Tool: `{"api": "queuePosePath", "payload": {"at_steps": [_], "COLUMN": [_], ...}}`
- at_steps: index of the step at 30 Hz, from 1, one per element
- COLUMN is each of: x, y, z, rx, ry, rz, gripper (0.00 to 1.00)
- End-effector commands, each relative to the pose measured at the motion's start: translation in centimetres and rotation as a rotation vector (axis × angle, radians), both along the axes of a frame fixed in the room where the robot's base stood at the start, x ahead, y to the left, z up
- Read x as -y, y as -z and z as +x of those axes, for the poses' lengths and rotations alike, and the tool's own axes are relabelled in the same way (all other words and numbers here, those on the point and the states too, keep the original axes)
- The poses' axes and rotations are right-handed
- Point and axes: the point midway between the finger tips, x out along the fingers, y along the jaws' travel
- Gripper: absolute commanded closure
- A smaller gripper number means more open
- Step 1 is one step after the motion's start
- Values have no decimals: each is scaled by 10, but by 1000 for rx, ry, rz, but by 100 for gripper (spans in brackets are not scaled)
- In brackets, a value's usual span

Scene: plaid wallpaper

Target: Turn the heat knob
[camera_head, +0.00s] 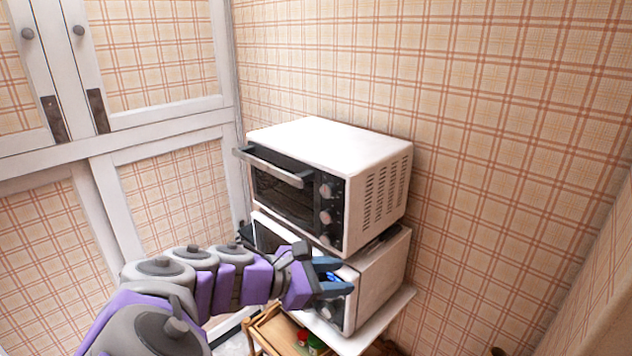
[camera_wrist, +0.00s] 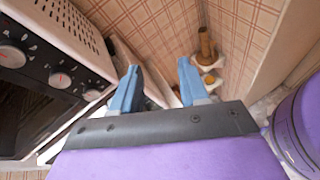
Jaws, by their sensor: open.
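A white toaster oven (camera_head: 335,142) stands on top of another white appliance (camera_head: 384,268). Its dark front panel has a column of round silver knobs: an upper knob (camera_head: 326,190), a middle knob (camera_head: 325,217) and a lower knob (camera_head: 326,241). In the wrist view they run along the left side, with one knob (camera_wrist: 12,57) at the edge and another knob (camera_wrist: 60,80) closer in. I cannot read which is the heat knob. My gripper (camera_head: 330,277) is open and empty, below the knobs and in front of the lower appliance. Its blue fingers (camera_wrist: 158,82) are apart, right of the knobs, touching none.
The toaster oven's door handle (camera_head: 268,167) sticks out left of the knobs. Both appliances stand on a white shelf (camera_head: 372,335). A wooden item (camera_head: 272,331) with red and green things is below. A white-framed cabinet (camera_head: 165,120) stands at the left. Plaid wall is behind.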

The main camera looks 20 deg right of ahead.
Motion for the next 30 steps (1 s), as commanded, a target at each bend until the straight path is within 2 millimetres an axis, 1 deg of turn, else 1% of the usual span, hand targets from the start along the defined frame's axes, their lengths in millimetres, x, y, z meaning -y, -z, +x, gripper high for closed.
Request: {"api": "queuePosePath", "payload": {"at_steps": [1, 3, 4, 6, 9, 11, 14, 17, 26, 30], "x": [-19, -44, -54, -75, -95, -98, -93, -79, -37, -14], "y": [-24, -44, -51, -62, -71, -73, -74, -73, -72, -73], "z": [25, 52, 62, 80, 95, 99, 102, 106, 126, 134], "rx": [-74, -169, -202, -275, -341, -360, -372, -372, -371, -371], "ry": [-97, -208, -247, -321, -385, -404, -412, -411, -409, -406], "rz": [-94, -210, -254, -342, -423, -447, -459, -454, -460, -461], "gripper": [56, 56, 56, 56, 56, 56, 56, 56, 56, 56]}}
